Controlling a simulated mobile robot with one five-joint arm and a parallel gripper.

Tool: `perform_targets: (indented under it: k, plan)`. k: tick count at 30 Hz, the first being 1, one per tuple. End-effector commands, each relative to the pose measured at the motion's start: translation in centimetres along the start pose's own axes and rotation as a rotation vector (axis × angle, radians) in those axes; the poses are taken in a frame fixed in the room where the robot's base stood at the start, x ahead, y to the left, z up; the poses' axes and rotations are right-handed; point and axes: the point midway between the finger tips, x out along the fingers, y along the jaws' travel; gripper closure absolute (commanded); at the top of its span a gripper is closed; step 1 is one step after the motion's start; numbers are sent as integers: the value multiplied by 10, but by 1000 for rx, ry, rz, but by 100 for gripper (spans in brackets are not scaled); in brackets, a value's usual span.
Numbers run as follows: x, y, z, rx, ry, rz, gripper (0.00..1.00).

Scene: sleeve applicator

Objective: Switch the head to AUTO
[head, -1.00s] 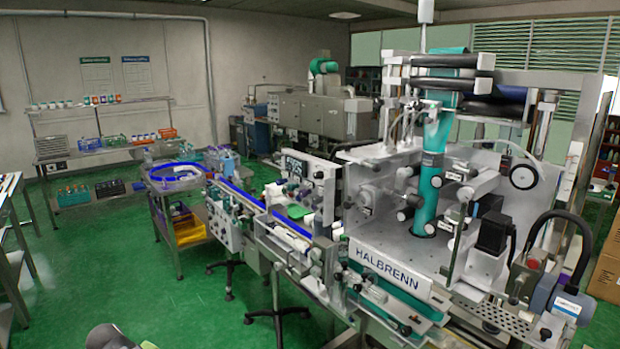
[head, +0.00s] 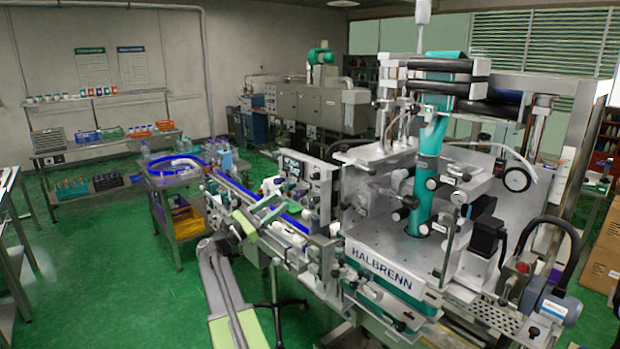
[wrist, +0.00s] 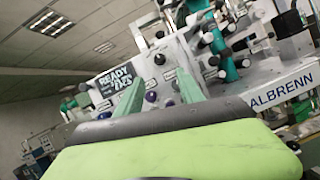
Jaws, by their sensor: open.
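The HALBRENN sleeve machine (head: 390,262) stands at centre right, with a teal sleeve (head: 428,150) running down through its head. Its control panel (head: 318,180) faces the conveyor and carries a READY display (head: 292,166). In the tilted wrist view the READY display (wrist: 115,79) is at left, with several dark knobs, one of them a purple-blue knob (wrist: 151,97), beside it on the panel. Their labels are too small to read, so I cannot tell which is the head switch. My gripper (head: 275,206) is open and empty in front of the panel; its green fingers (wrist: 160,82) point toward the knobs, apparently apart from them.
A conveyor (head: 242,192) with blue rails runs left from the machine to a blue-rimmed turntable (head: 175,168). A bench with bins (head: 100,135) stands at the back left. Green floor (head: 105,250) is free at left. A motor with a black hose (head: 555,300) is at right.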

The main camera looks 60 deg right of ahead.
Motion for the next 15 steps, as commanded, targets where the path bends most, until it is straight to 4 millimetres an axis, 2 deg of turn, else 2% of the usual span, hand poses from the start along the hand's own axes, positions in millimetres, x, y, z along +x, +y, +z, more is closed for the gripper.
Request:
perform_targets:
  k: [1, 9, 15]
  plan:
    - [17, 1, 5, -2, -1, -3, 55]
    - [84, 2, 4, 0, 1, -2, 55]
    - [122, 2, 3, 1, 1, -1, 55]
